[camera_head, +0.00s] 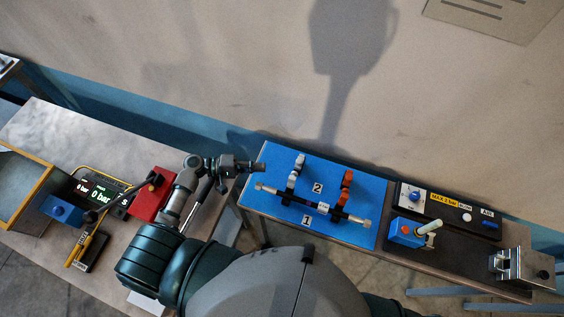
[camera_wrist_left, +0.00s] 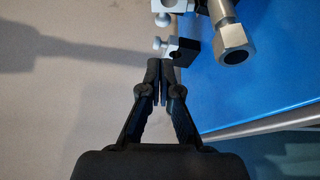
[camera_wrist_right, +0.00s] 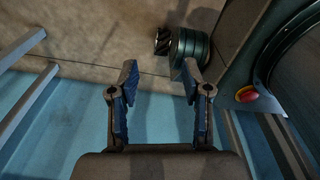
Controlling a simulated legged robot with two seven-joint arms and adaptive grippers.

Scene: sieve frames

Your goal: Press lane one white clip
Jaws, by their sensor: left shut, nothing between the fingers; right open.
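The blue board (camera_head: 268,205) has lanes marked 1 and 2. White clips stand on its left side: a nearer one (camera_head: 291,181) by lane one and a farther one (camera_head: 299,161) by lane two. A dark tube with metal end fittings (camera_head: 364,223) lies across lane one. My left gripper (camera_head: 258,167) is shut and empty, left of the clips. In the left wrist view its fingertips (camera_wrist_left: 160,66) are just below a clip with a white lever (camera_wrist_left: 164,45) and black body; contact cannot be told. My right gripper (camera_wrist_right: 159,75) is open and empty, away from the board.
Orange clips (camera_head: 346,180) stand on the board's right side. Right of it is a black panel (camera_head: 450,209) with a blue valve box (camera_head: 406,232). On the left table are a red box (camera_head: 149,196) and a pressure display (camera_head: 98,190). A wall rises behind.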

